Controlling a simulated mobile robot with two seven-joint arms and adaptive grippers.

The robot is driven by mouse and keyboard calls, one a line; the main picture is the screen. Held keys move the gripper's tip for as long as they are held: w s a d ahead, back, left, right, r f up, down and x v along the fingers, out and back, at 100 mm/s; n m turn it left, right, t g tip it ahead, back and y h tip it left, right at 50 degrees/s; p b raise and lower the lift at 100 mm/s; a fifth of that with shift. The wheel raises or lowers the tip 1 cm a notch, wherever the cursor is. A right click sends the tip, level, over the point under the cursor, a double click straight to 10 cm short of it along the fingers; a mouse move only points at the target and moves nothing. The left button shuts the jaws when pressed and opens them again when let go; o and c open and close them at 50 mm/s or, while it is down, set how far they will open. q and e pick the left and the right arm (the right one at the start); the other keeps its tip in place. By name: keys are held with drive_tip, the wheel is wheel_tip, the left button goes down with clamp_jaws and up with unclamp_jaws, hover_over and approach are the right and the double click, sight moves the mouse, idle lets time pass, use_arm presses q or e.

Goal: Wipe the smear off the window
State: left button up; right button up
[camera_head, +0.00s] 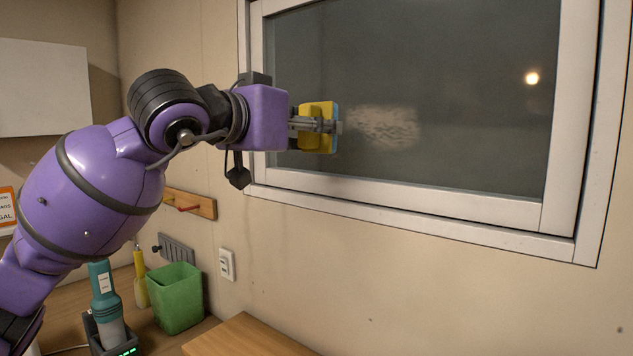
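The window (470,80) has dark glass in a white frame. A pale, mottled smear (385,127) lies on its lower left part. My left gripper (330,126) is shut on a yellow sponge (316,138) with a blue face turned toward the glass. The sponge is just left of the smear, at or very near the glass; I cannot tell whether it touches. The smear's left edge is close to the sponge and may be partly hidden by it. My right gripper is not in view.
Below my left arm, a green bin (176,298), a teal-topped bottle (104,292) and a yellow-handled brush (140,278) stand on a wooden counter (245,338). A wooden peg rack (190,203) and a wall switch (227,264) are on the wall. The wall below the window is clear.

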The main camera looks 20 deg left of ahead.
sight(346, 128)
use_arm(q)
drive_tip(key=shift+d+f, duration=0.15)
drive_tip(key=shift+d, duration=0.1)
drive_tip(key=shift+a+t+h, duration=0.3)
drive_tip(key=shift+a+t, duration=0.1)
drive_tip(key=shift+a, duration=0.1)
drive_tip(key=shift+w, duration=0.25)
drive_tip(key=x, duration=0.3)
drive_tip(key=shift+s+d, duration=0.1)
drive_tip(key=shift+d, duration=0.2)
drive_tip(key=x, duration=0.2)
drive_tip(key=shift+w+d, duration=0.1)
drive_tip(key=shift+w, duration=0.15)
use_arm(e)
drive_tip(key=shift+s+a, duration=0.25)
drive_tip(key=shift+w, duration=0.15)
use_arm(q)
drive_tip(key=shift+w, duration=0.25)
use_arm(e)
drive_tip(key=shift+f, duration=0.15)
use_arm(q)
drive_tip(key=shift+w+d, duration=0.2)
drive_tip(key=shift+w, duration=0.2)
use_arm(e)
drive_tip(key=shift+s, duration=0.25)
